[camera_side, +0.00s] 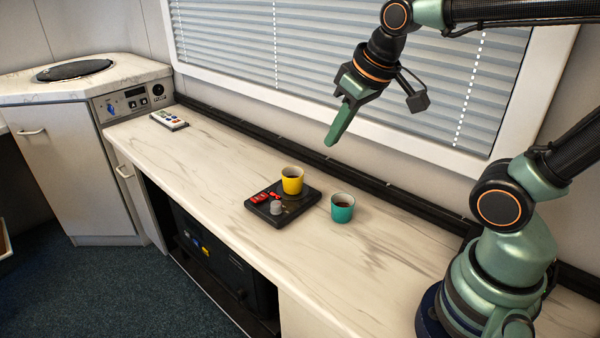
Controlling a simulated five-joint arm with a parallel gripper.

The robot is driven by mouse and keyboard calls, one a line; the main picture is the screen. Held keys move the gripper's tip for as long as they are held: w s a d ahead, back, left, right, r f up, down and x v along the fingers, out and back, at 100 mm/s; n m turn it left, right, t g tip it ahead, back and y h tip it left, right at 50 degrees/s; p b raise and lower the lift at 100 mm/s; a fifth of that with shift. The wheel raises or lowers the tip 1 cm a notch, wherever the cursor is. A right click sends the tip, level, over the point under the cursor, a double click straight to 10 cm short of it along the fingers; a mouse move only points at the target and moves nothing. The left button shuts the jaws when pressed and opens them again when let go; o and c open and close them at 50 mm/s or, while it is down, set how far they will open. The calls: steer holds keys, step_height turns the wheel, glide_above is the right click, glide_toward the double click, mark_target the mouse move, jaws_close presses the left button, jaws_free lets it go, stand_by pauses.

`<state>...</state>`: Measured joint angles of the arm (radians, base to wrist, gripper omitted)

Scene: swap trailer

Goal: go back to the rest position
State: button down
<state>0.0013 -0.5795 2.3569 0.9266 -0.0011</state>
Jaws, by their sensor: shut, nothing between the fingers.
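My gripper (340,122) is in the air above the counter, in front of the window blinds, with its green fingers pointing down and shut with nothing held. Below it and to the left, a yellow cup (292,180) stands upright on a black tray (291,209). A teal cup (342,208) stands upright on the counter just right of the tray. My gripper is well clear of both cups.
The tray also bears red pieces (259,197) and a small grey knob-like item (276,208). A remote-like device (169,120) lies at the counter's far left end. The marble-look counter (215,165) is mostly clear. The window blinds (270,50) are behind my gripper.

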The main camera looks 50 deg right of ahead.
steer(key=shift+s+f+t, duration=0.15)
steer(key=shift+s+f, duration=0.1)
steer(key=shift+s, duration=0.4)
steer(key=shift+s+f+t, duration=0.15)
steer(key=shift+s+f, duration=0.1)
steer(key=shift+s, duration=0.4)
